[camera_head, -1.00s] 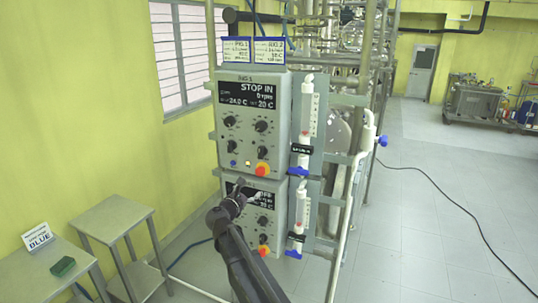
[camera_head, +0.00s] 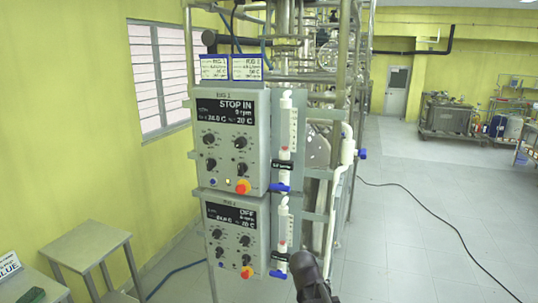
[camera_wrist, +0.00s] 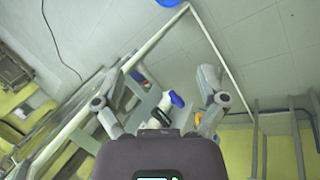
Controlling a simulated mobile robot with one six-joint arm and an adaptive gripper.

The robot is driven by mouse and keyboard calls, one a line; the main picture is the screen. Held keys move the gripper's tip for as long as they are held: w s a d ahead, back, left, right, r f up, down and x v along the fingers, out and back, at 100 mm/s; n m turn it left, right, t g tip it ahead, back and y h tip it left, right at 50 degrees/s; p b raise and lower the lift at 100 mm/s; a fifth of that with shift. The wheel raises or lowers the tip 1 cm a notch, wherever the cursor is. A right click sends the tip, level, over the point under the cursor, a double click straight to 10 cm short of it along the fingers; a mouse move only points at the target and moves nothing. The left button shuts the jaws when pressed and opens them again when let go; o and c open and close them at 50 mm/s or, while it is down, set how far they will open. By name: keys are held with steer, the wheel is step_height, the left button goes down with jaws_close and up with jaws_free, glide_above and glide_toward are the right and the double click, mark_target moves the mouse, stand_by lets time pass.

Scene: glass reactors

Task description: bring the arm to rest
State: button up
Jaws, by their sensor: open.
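My gripper (camera_wrist: 160,103) shows in the wrist view with its two grey fingers spread wide apart. Nothing is held between them. Behind them I see a blue-handled valve (camera_wrist: 176,98) and part of a rig frame, tilted in the picture. In the head view only a dark part of my arm (camera_head: 311,278) rises from the bottom edge, right of the lower control box (camera_head: 235,240). My gripper's fingers cannot be made out there. The upper control box (camera_head: 230,140) reads STOP and the lower one OFF.
A metal rig frame with white pipes (camera_head: 346,150) and blue valve handles stands behind the arm. A small grey table (camera_head: 85,243) is at the left. A dark cable (camera_head: 430,208) lies on the open floor at the right.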

steer(key=s+d+f+m+g+y, duration=0.1)
steer(key=s+f+m+g+y, duration=0.1)
steer(key=s+m, duration=0.4)
steer(key=shift+s+f+g+y+b, duration=0.3)
steer(key=shift+s+f+y+b, duration=0.2)
steer(key=shift+s+y, duration=0.95)
steer(key=shift+s+d+h, duration=0.1)
steer(key=shift+s+h, duration=0.2)
steer(key=shift+h, duration=0.05)
